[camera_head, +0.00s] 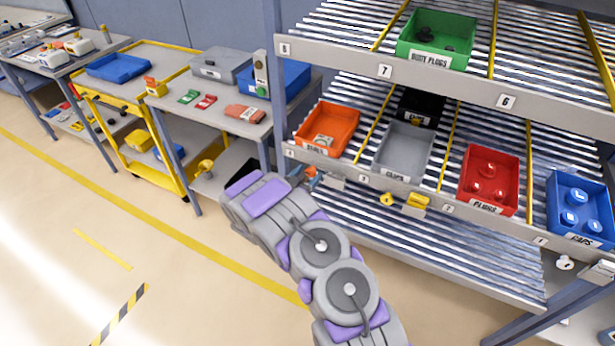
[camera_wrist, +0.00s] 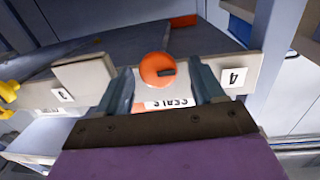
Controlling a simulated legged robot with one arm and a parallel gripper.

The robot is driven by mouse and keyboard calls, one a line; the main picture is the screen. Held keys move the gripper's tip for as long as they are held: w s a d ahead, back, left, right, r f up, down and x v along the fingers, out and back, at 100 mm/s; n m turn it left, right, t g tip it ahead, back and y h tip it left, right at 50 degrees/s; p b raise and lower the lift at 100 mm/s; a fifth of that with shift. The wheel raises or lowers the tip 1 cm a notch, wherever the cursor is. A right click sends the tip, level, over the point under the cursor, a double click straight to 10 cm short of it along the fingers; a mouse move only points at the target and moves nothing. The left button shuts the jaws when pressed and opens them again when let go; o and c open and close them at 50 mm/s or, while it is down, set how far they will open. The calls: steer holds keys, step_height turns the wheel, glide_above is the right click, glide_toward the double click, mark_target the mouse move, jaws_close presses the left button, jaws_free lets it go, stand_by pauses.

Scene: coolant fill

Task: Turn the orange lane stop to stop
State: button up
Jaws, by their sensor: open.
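In the wrist view my gripper (camera_wrist: 163,74) is open, with one finger on each side of the knob. Gaps show between knob and fingers; depth is hard to judge. The upside-down SEALS label (camera_wrist: 168,104) shows between the fingers.
An orange bin (camera_head: 345,124) sits on the rack above the stop. Yellow stops (camera_head: 386,198) are farther right on the rail. A grey bench (camera_head: 215,118) with small parts and a yellow cart (camera_head: 140,120) stand left. The floor at lower left is clear.

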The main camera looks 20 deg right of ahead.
steer(key=shift+w+d, duration=0.1)
steer(key=shift+d, duration=0.05)
jaws_close()
stand_by(0.6)
